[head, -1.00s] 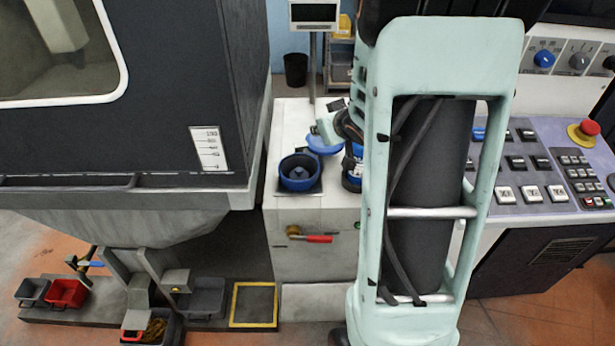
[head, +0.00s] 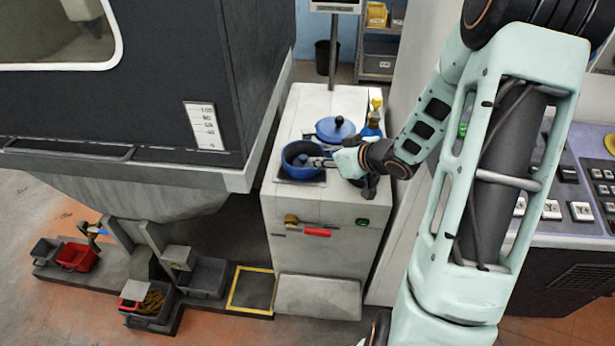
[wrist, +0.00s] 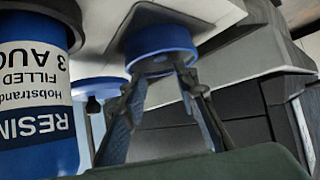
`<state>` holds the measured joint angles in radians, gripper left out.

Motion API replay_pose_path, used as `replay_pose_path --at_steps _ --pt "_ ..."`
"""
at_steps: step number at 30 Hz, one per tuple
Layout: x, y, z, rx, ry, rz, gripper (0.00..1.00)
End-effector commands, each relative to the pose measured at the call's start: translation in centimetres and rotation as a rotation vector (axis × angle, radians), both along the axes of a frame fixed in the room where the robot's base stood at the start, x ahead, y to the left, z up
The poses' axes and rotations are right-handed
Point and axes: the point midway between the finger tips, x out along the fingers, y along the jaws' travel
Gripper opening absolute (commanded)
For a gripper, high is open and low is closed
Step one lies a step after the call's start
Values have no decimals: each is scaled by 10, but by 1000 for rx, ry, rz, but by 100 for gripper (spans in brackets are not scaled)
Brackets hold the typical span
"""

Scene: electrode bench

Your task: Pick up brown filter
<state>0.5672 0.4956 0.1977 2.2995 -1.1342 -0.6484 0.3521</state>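I cannot make out any brown filter in either view. A blue round pot (head: 296,161) with a dark interior and a blue raised centre stands on the white cabinet. My gripper (head: 322,161) is at the pot's right side, low over the cabinet. In the wrist view my gripper (wrist: 160,82) has its two fingers spread, with the blue pot (wrist: 160,45) just beyond the tips. I see nothing held between them. Whether a finger touches the pot is unclear.
A blue lid (head: 335,128) with a dark knob lies behind the pot. A blue resin bottle (wrist: 35,95) stands close to my gripper. The white cabinet (head: 310,102) is clear at its back. A dark machine (head: 150,75) rises at left and a control panel (head: 570,205) lies at right.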

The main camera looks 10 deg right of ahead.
Motion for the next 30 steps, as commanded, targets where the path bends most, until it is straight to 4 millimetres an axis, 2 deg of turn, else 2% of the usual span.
replay_pose_path --at_steps 1,11,19,29,30 --pt "6 5 -9 2 2 3 28" --pt "30 15 -27 0 1 1 28" --pt "58 30 -50 0 1 0 28" --pt "62 32 -53 -1 1 -1 28" --pt "62 32 -53 -1 1 -1 23"
